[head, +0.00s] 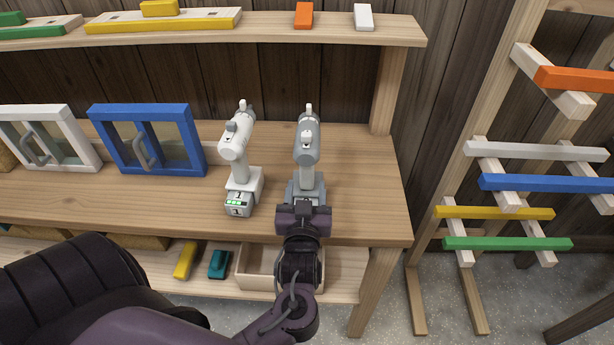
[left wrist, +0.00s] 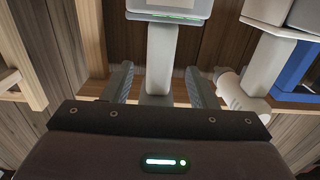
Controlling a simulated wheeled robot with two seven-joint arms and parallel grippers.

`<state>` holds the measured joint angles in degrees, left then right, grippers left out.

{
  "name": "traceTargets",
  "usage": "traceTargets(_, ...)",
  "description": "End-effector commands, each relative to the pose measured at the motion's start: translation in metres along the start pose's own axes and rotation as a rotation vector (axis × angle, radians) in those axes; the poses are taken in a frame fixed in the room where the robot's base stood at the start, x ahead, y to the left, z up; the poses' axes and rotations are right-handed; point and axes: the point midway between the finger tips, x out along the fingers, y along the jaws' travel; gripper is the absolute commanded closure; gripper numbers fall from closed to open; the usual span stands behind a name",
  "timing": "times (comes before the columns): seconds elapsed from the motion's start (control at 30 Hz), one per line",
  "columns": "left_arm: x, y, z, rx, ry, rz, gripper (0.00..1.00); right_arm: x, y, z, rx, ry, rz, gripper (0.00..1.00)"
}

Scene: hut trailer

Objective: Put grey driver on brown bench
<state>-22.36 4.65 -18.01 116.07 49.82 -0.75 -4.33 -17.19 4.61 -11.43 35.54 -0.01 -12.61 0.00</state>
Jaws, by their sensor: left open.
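The grey driver (head: 308,142) stands upright on the wooden bench (head: 365,190), near its right end. My left gripper (head: 305,192) is at the driver's lower part from the front. In the left wrist view the grey driver's handle (left wrist: 160,55) is between the two open fingers (left wrist: 160,85), with its base above them in the picture. A gap shows between each finger and the handle. A white driver (head: 236,150) with a green-lit base stands just left of the grey one; it also shows at the right of the left wrist view (left wrist: 240,98). My right gripper is out of view.
A blue-framed window (head: 150,112) and a white-framed one (head: 88,135) stand on the bench's left. An upper shelf (head: 345,25) holds coloured blocks. A lower shelf holds an open box (head: 255,282). A rack with coloured bars (head: 520,183) stands right. Bare bench lies right of the grey driver.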

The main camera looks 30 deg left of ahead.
Motion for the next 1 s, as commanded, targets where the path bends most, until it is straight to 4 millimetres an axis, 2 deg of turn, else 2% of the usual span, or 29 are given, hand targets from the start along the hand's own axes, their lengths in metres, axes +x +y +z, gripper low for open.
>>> traceTargets(0.1, -0.019, 0.000, 0.002, -0.001, -0.001, 0.001, 0.47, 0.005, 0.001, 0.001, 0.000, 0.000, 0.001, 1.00)
traceTargets(0.3, -0.034, 0.000, 0.000, 0.000, 0.000, -0.001, 0.47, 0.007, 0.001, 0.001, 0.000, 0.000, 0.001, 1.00)
traceTargets(1.0, -0.034, 0.000, 0.000, 0.000, 0.000, 0.000, 0.47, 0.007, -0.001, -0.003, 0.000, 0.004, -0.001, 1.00)
